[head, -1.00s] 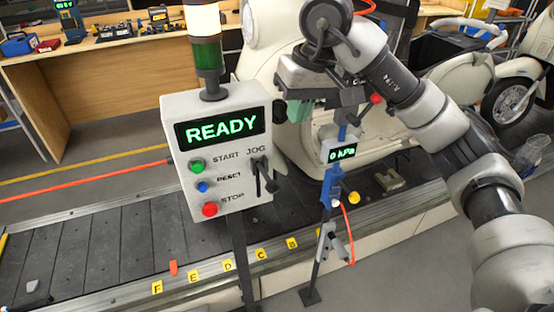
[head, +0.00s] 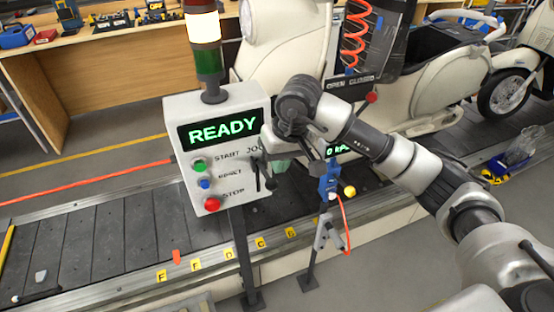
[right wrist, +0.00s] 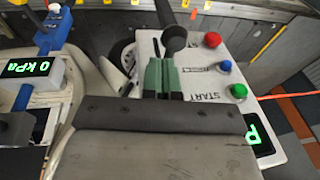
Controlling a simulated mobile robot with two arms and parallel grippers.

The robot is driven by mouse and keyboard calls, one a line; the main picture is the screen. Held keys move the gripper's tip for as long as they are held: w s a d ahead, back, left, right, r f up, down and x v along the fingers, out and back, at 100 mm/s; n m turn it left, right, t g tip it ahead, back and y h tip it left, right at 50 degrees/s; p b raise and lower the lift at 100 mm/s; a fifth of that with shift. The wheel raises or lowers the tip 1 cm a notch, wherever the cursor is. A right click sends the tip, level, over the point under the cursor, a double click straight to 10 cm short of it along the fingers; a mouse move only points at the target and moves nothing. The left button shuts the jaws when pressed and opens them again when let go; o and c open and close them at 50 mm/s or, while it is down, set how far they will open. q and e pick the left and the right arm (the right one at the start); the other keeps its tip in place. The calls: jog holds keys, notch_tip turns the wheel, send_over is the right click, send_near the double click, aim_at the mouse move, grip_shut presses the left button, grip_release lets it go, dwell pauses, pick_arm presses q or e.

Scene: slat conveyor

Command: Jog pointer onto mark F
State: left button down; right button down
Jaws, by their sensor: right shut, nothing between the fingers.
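The control box (head: 217,150) has a lit READY display. Its dark JOG lever (head: 258,174) is on the right side of the face. My right gripper (head: 280,166) is beside the lever, and most of it is hidden by its wrist. In the right wrist view its green fingers (right wrist: 160,76) are shut and empty, just short of the lever's black knob (right wrist: 175,38); I cannot tell whether they touch. The orange pointer (head: 176,257) is at the conveyor edge between yellow mark F (head: 162,275) and mark E (head: 196,264), nearer F. My left gripper is out of view.
Green START (head: 199,165), blue RESET (head: 204,184) and red STOP (head: 211,204) buttons are close left of the lever. A blue stand (head: 328,185) with a kPa gauge is to the right. A cream scooter body stands behind on the slats.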

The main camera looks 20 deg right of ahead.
jog(key=shift+s+a+f, duration=0.3)
jog(key=shift+a+f, duration=0.05)
jog(key=shift+f, duration=0.25)
